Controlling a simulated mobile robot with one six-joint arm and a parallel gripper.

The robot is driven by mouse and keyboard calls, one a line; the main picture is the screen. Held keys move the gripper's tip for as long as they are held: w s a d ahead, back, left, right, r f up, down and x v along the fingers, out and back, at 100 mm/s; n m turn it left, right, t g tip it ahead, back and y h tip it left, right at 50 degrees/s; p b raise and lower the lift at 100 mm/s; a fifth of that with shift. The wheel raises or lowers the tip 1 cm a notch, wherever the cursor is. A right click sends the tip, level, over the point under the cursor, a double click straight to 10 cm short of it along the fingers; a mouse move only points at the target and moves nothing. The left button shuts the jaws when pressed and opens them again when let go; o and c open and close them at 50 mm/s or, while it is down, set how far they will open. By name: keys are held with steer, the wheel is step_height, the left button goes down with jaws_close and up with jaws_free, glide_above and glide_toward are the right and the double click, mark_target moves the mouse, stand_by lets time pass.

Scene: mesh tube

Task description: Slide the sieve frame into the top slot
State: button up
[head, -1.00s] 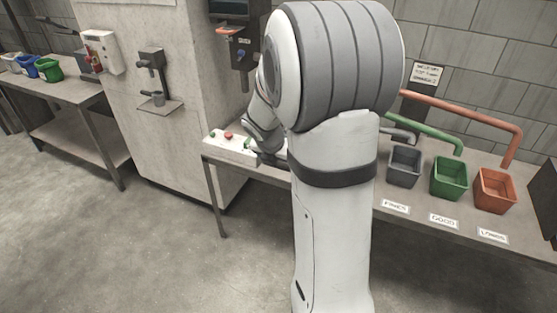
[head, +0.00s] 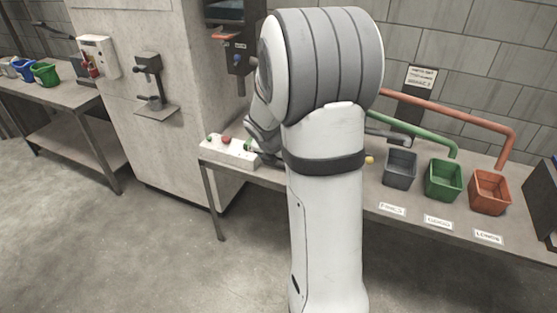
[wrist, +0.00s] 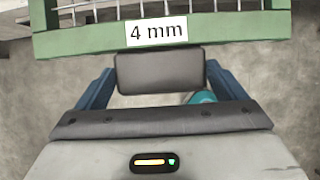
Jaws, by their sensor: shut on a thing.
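The green sieve frame (wrist: 230,27) spans the top of the wrist view, with a white "4 mm" label and pale mesh bars behind its front edge. A dark grey block (wrist: 160,72) sits directly below the label, between the blue fingers of my gripper (wrist: 160,88). My gripper is shut, holding the frame by what looks like this block. In the head view my arm hides most of the gripper's surroundings, and the frame cannot be made out. A dark unit (head: 229,12) on the wall side shows partly at the top; I cannot tell its slots apart.
A white control box (head: 232,152) with a red button stands on the bench beside my arm. Grey (head: 399,168), green (head: 443,180) and orange (head: 489,192) bins stand at right under pipes. A pale cabinet (head: 190,110) rises at left. The floor is open in front.

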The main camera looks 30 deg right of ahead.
steer(key=shift+w+d+r+p, duration=0.1)
steer(key=shift+w+d+p, duration=1.1)
steer(key=shift+d, duration=0.25)
steer(key=shift+w+d+p, duration=1.15)
steer(key=shift+d+p, duration=0.05)
steer(key=shift+d, duration=0.25)
steer(key=o, duration=1)
steer(key=shift+o, duration=0.6)
steer(key=shift+s, duration=0.1)
steer(key=shift+b+v, duration=0.35)
steer(key=shift+v, duration=3.5)
steer(key=shift+a, duration=0.1)
